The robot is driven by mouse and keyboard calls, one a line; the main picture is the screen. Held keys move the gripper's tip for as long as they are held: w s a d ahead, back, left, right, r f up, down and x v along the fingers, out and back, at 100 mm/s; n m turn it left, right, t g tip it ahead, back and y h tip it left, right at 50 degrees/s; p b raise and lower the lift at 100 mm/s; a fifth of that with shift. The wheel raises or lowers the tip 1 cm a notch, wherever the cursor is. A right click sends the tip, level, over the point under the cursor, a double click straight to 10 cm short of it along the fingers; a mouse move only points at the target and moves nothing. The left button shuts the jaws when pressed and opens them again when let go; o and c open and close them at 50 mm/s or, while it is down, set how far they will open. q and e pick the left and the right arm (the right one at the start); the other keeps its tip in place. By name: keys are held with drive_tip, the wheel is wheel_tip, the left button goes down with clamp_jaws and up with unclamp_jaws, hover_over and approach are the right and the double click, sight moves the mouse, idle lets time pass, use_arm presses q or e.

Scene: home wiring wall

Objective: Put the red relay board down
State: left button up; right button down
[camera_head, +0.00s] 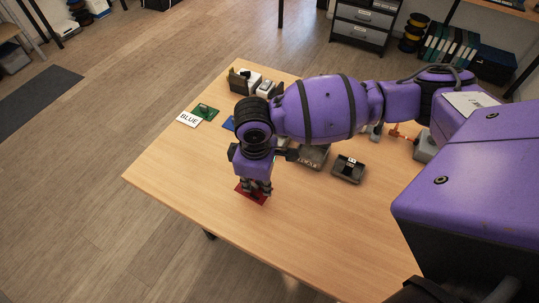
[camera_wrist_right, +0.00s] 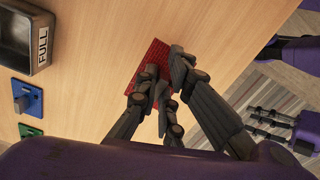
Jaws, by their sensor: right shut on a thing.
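The red relay board (camera_head: 261,200) is at the near left part of the wooden table, low at the tabletop. My right gripper (camera_head: 254,188) points down and is shut on it. In the right wrist view the red board (camera_wrist_right: 155,56) sticks out beyond the dark fingers (camera_wrist_right: 160,88), which hide part of it. Whether its underside touches the table I cannot tell. My left gripper (camera_wrist_right: 268,122) shows only in the right wrist view, at the right, out past the table edge, with its fingers apart and empty.
A dark tray marked FULL (camera_wrist_right: 25,35) and another dark tray (camera_head: 348,169) stand right of the gripper. The table's near left (camera_head: 170,170) is bare.

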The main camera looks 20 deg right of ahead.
sight(257, 187)
drive_tip(key=shift+w+f, duration=0.35)
drive_tip(key=shift+w, duration=0.15)
drive_tip(key=shift+w+f, duration=0.2)
drive_tip(key=shift+f, duration=0.75)
drive_tip(key=shift+w+f, duration=0.15)
drive_tip(key=shift+f, duration=0.8)
drive_tip(key=shift+f, duration=0.1)
drive_tip(key=c, duration=1.9)
unclamp_jaws()
wheel_tip(257, 187, up, 12)
drive_tip(key=shift+p, duration=0.3)
